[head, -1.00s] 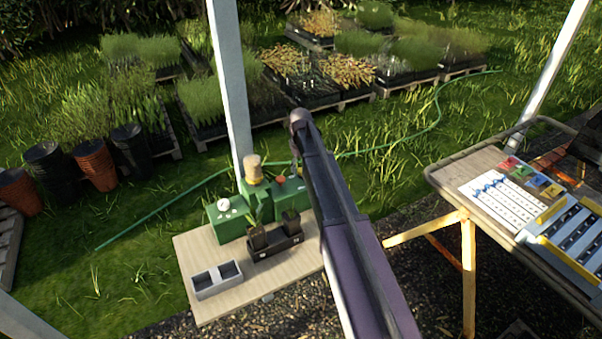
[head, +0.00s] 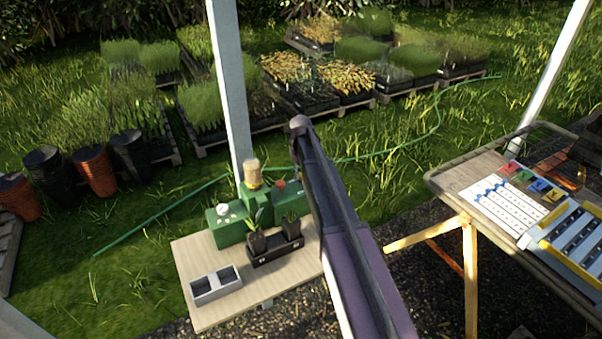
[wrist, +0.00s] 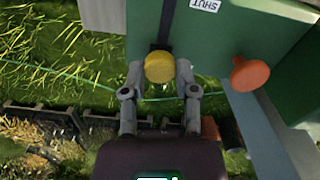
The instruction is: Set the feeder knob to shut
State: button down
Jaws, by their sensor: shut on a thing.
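The green feeder machine (head: 232,232) stands on a pale board to the left of my arm in the head view. In the wrist view its green face (wrist: 225,40) carries a yellow knob (wrist: 160,68), with a dark strip above it. A white label reading SHUT (wrist: 205,5) is up and to the right of that knob. My gripper (wrist: 160,80) has its two fingers closed on the yellow knob, one on each side. In the head view my arm hides the fingers and this knob.
An orange-red knob (wrist: 250,74) sticks out right of my gripper. On the board are a black holder with potted seedlings (head: 276,251) and a grey two-cell tray (head: 215,285). A white post (head: 232,90) rises behind the machine. A table (head: 455,185) stands at right.

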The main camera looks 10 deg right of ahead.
jog(key=shift+s+d, duration=0.25)
jog(key=shift+s, duration=0.55)
jog(key=shift+s+d, duration=0.25)
jog(key=shift+s, duration=0.5)
jog(key=shift+s+d, duration=0.25)
jog(key=shift+s, duration=0.55)
jog(key=shift+c, duration=1.9)
grip_release()
jog(key=shift+s, duration=0.1)
jog(key=shift+w, duration=0.2)
